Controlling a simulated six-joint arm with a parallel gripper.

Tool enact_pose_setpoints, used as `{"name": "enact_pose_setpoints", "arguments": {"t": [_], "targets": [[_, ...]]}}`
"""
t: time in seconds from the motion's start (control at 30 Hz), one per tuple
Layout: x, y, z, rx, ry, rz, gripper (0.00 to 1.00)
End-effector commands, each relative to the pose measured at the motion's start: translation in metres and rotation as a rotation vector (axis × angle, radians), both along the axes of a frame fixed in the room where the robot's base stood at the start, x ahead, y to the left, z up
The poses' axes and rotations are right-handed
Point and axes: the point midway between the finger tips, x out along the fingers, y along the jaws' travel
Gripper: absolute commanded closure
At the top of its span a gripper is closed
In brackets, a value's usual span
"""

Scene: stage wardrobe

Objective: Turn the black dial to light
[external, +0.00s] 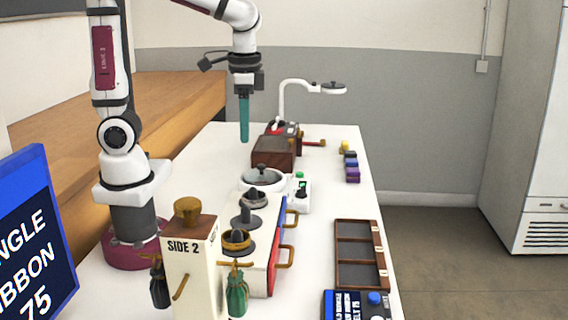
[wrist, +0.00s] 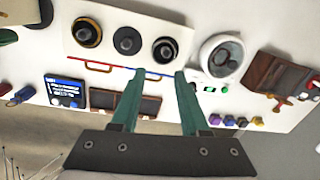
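A small white control box (external: 301,194) stands beside a round lidded white appliance near the middle of the table. It carries a green button (external: 300,175) and a small black dial (external: 302,186); the dial's pointer and markings are too small to read. In the wrist view the box's green part (wrist: 210,89) shows right of my fingers. My gripper (external: 244,140) hangs pointing down over the far part of the table, well above and away from the box. In the wrist view my gripper (wrist: 164,74) has its two teal fingers apart with nothing between them.
The round lidded appliance (external: 263,178) is left of the box. A white unit with several round knobs (external: 240,237) and a SIDE 2 block (external: 188,250) stand nearer. A brown box (external: 272,152), a lamp-like arm (external: 310,87) and a compartment tray (external: 343,228) are around.

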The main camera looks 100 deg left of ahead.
Motion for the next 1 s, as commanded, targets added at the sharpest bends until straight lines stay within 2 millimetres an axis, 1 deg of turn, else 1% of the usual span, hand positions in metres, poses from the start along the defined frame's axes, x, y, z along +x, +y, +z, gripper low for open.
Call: {"name": "enact_pose_setpoints", "arguments": {"t": [0.03, 0.07, 0.1, 0.2, 0.3, 0.37, 0.47, 0.57, 0.7, 0.8, 0.9, 1.0], "targets": [[0.032, 0.03, -0.004, -0.014, -0.006, 0.182, 0.55], [0.05, 0.049, -0.007, -0.023, -0.017, 0.296, 0.55], [0.07, 0.075, -0.014, -0.033, -0.028, 0.438, 0.55], [0.1, 0.131, -0.033, -0.052, -0.054, 0.712, 0.55], [0.112, 0.162, -0.047, -0.062, -0.066, 0.857, 0.55], [0.113, 0.169, -0.053, -0.065, -0.07, 0.89, 0.55], [0.114, 0.169, -0.069, -0.066, -0.07, 0.895, 0.55], [0.113, 0.168, -0.097, -0.066, -0.066, 0.894, 0.55], [0.113, 0.168, -0.14, -0.064, -0.067, 0.891, 0.55], [0.113, 0.168, -0.167, -0.064, -0.069, 0.89, 0.55], [0.114, 0.168, -0.187, -0.065, -0.07, 0.889, 0.55], [0.114, 0.168, -0.198, -0.064, -0.072, 0.888, 0.55]]}}
